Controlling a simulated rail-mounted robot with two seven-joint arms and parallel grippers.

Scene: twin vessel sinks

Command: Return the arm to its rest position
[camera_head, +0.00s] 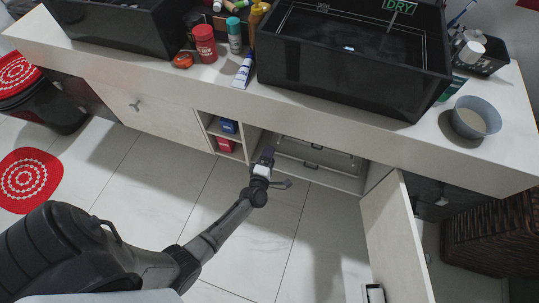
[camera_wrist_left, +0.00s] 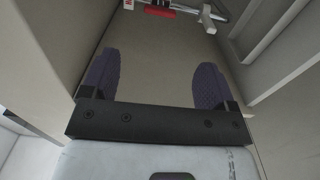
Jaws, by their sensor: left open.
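My left arm comes in from the lower left in the head view. Its gripper (camera_head: 267,156) is in front of the open part of the vanity cabinet (camera_head: 315,175), below the right sink. In the left wrist view the two purple finger pads of the left gripper (camera_wrist_left: 155,82) stand wide apart with nothing between them. Beyond them are pale cabinet walls and a red and silver item (camera_wrist_left: 165,11) at the top edge, apart from the fingers. My right gripper is not in view.
An open cabinet door (camera_head: 395,240) stands out at the right. Two black sinks (camera_head: 350,65) sit on the counter among bottles and a grey bowl (camera_head: 475,117). A wicker basket (camera_head: 490,235) is at the far right. A red mat (camera_head: 28,180) lies left. The tiled floor between is mostly clear.

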